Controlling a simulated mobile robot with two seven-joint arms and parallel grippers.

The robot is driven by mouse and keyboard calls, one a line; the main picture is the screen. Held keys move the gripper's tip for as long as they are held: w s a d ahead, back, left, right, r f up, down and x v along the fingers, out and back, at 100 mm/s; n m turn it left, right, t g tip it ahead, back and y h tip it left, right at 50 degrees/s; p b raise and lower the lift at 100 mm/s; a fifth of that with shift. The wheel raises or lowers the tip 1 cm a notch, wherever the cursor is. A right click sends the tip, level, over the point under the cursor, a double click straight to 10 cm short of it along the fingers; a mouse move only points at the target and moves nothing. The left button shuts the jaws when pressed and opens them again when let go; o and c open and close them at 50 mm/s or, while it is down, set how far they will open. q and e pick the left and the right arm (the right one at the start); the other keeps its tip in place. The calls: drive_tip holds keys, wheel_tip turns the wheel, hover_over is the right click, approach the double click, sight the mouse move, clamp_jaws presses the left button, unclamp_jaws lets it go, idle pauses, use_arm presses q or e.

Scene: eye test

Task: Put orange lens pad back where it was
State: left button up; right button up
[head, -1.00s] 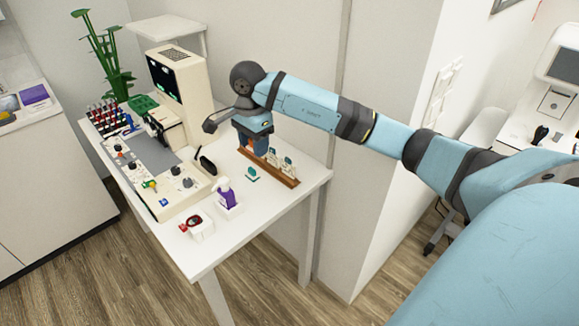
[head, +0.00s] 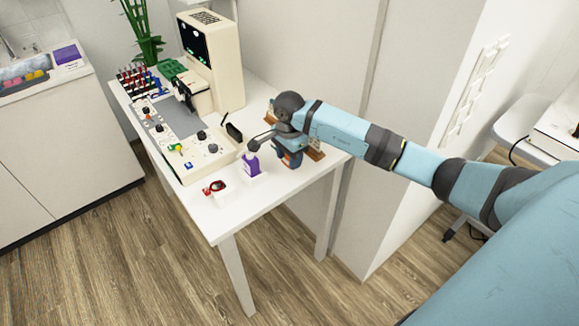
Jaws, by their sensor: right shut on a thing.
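My right gripper (head: 289,158) points down over the right part of the white table, in front of the brown wooden rack (head: 316,153). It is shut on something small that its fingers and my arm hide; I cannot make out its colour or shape. I cannot pick out an orange lens pad. The rack's middle, and whatever stands in it, is mostly hidden behind my gripper and wrist. My left gripper is not in view.
A red item (head: 215,187) on a white holder is nearer the front. A beige machine (head: 212,60) and its control panel (head: 185,135) fill the left. The table's front right corner (head: 290,190) is clear.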

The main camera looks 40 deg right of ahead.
sight(289, 174)
wheel_tip(289, 174, down, 4)
drive_tip(key=shift+r, duration=0.15)
drive_tip(key=shift+f, duration=0.2)
drive_tip(key=shift+f+b, duration=0.2)
drive_tip(key=shift+b, duration=0.1)
drive_tip(key=o, duration=0.8)
drive_tip(key=shift+o, duration=0.2)
drive_tip(key=shift+r, duration=0.1)
